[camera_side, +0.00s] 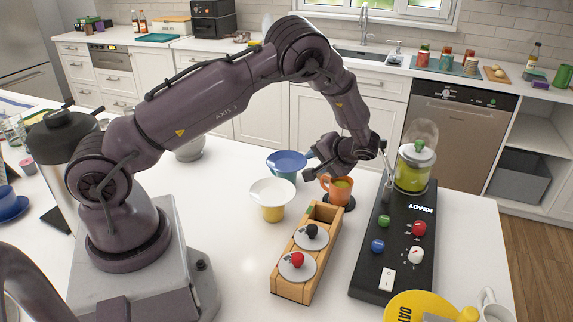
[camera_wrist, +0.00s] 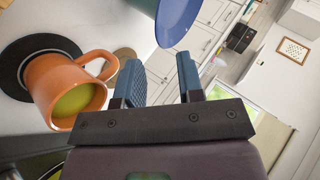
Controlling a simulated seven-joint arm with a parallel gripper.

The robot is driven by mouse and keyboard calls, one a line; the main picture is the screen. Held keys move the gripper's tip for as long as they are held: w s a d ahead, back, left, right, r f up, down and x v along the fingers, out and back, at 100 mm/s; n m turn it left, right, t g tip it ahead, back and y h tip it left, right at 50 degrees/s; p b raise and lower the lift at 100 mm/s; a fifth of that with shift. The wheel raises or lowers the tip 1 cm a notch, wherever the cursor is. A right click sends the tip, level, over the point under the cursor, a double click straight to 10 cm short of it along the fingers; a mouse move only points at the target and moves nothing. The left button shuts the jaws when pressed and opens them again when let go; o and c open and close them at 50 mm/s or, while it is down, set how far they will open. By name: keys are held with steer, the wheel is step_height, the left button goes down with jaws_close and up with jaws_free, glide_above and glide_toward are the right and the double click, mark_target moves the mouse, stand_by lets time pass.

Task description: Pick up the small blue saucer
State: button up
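A wide blue dish (camera_side: 287,160) sits on a teal base behind the white bowl; I cannot tell if it is a saucer or a bowl. In the wrist view a blue round rim (camera_wrist: 180,22) shows at the top, beyond my fingers. Another blue saucer (camera_side: 14,212) with a blue cup is at the left edge of the side view. My gripper (camera_side: 316,162) is to the right of the central blue dish, apart from it. In the wrist view my gripper (camera_wrist: 160,80) has its fingers apart with nothing between them.
An orange cup (camera_side: 336,190) of green liquid on a dark coaster is close beside my gripper. A white bowl (camera_side: 272,192) on a yellow base stands left. A wooden rack (camera_side: 288,262) and a black button panel (camera_side: 396,240) with a glass-domed jar (camera_side: 414,165) are nearer and right.

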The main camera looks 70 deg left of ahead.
mark_target(286, 164)
steer(key=x, duration=0.5)
steer(key=shift+w+r, duration=0.1)
steer(key=shift+w, duration=0.1)
jaws_close()
